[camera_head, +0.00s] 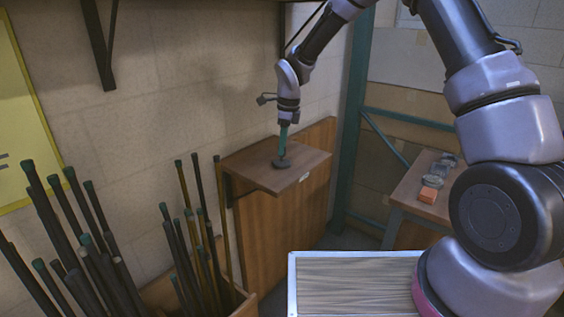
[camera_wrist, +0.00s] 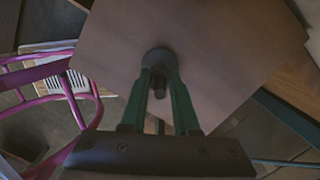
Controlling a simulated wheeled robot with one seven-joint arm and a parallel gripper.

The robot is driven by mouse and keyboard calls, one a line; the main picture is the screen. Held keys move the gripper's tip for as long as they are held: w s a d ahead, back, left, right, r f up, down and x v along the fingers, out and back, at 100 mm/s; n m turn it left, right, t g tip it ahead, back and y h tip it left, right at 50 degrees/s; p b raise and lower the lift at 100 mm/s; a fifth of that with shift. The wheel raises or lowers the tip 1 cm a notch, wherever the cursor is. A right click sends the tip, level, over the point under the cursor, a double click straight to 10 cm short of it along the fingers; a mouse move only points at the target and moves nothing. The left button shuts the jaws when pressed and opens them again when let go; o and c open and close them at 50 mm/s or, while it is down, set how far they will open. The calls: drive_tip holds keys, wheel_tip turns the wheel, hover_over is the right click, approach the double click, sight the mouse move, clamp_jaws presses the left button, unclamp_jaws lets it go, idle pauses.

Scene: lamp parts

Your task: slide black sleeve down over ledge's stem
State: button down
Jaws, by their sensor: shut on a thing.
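The ledge (camera_head: 254,170) is a brown wooden shelf on the wall; its top fills much of the wrist view (camera_wrist: 215,50). A dark round piece (camera_wrist: 157,57) shows at my fingertips, and in the head view a dark disc (camera_head: 281,164) sits on the ledge directly under them. My gripper (camera_head: 283,150) points down with its green fingers and is shut on the black sleeve (camera_wrist: 158,82), a small dark cylinder between the fingers in the wrist view (camera_wrist: 161,76). The stem is hidden by the fingers and sleeve. I cannot tell how far the sleeve is around it.
Dark rods with green tips (camera_head: 90,240) stand in a box at left. A white-rimmed tray (camera_head: 292,285) lies in front. A pink chair-like frame (camera_wrist: 50,77) shows left in the wrist view.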

drive_tip(key=shift+f, duration=1.1)
idle(2.0)
drive_tip(key=c, duration=0.6)
unclamp_jaws()
drive_tip(key=shift+r, duration=0.1)
